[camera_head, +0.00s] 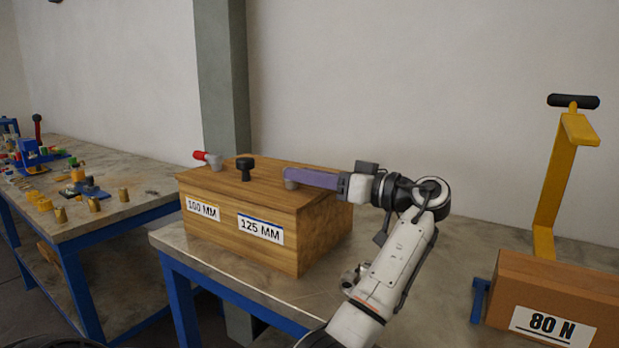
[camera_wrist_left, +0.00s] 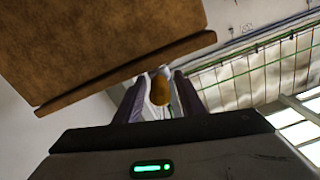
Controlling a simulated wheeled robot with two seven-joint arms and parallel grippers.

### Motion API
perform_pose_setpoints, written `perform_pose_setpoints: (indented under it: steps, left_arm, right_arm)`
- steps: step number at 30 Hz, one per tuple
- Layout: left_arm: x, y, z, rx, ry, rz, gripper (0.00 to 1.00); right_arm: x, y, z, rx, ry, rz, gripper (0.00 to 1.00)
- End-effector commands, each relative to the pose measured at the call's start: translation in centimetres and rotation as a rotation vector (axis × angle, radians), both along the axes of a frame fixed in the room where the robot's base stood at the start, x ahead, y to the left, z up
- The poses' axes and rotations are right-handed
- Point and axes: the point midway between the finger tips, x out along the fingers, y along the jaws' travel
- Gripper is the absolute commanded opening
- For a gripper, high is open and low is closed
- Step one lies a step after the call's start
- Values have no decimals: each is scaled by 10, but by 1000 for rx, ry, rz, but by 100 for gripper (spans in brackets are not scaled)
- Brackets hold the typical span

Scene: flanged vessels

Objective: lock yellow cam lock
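My left gripper (camera_head: 287,176) reaches in from the right over the back right of the wooden box (camera_head: 240,214), its purple fingers level with the top. A grey cam lock base (camera_head: 291,185) shows under the fingertips. In the left wrist view, a yellow-orange rounded piece, likely the yellow cam lock's handle (camera_wrist_left: 160,91), sits between the fingers of the left gripper (camera_wrist_left: 160,84). Narrow gaps seem to show on both sides, so the fingers look open around it. In the head view the fingers hide this handle. My right gripper is not in view.
A red-handled lock (camera_head: 207,158) and a black knob (camera_head: 245,167) stand on the box. A yellow lever (camera_head: 553,185) and an "80 N" box (camera_head: 560,300) are at right. A cluttered table (camera_head: 115,215) is at left.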

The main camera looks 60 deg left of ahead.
Motion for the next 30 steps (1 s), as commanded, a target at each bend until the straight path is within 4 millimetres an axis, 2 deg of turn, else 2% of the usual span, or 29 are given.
perform_pose_setpoints:
  steps: [11,14,24,30]
  left_arm:
    - [3,-5,-2,-6,1,-4,38]
    - [8,-17,-2,-6,1,-5,38]
    - [34,-76,-1,-3,0,-3,38]
    - [41,-93,-1,-3,0,-2,38]
  right_arm:
    - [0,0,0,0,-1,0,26]
    - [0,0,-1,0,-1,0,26]
    - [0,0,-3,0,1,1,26]
    - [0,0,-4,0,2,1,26]
